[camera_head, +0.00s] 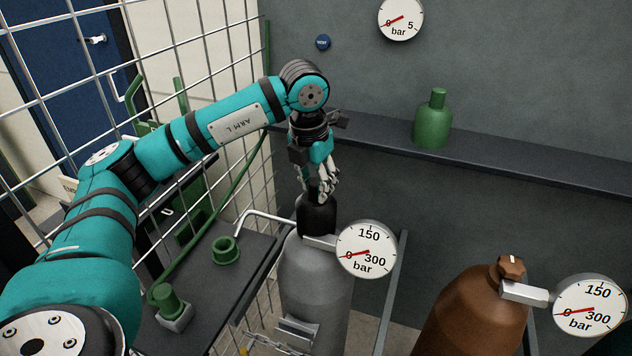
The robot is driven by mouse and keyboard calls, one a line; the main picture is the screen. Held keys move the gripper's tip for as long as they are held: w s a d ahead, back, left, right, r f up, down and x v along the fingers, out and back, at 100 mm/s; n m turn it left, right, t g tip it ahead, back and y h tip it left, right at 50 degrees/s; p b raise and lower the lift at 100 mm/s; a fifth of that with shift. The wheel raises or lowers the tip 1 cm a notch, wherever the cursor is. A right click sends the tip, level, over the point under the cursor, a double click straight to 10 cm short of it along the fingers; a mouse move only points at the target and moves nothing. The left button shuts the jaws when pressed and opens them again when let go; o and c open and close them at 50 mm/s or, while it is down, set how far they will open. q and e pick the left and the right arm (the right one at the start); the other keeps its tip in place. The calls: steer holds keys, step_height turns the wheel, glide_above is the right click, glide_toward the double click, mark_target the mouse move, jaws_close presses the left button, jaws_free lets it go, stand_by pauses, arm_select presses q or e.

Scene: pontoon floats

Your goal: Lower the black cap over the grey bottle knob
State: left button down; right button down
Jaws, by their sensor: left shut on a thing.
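The grey bottle (315,290) stands upright at the middle, with a pressure gauge (366,249) on its right side. The black cap (317,214) is at the top of the grey bottle, and the grey knob is hidden, so I cannot tell whether the cap is fully seated. My left gripper (322,190) comes down from above and is shut on the upper part of the black cap. My right gripper is not in view.
A brown bottle (470,310) with its own gauge (591,305) stands at the right. A wire mesh fence (215,60) rises at the left. A dark shelf (540,172) holds a green bottle (432,122). Green fittings (226,250) sit on a dark bench at the left.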

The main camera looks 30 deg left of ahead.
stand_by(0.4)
arm_select(q)
steer(key=shift+f+b, duration=0.7)
steer(key=shift+f, duration=0.2)
steer(key=c, duration=0.9)
jaws_free()
steer(key=shift+o, duration=0.2)
steer(key=shift+r, duration=0.1)
step_height(320, 180, up, 12)
steer(key=s, duration=0.2)
steer(key=shift+f, duration=0.2)
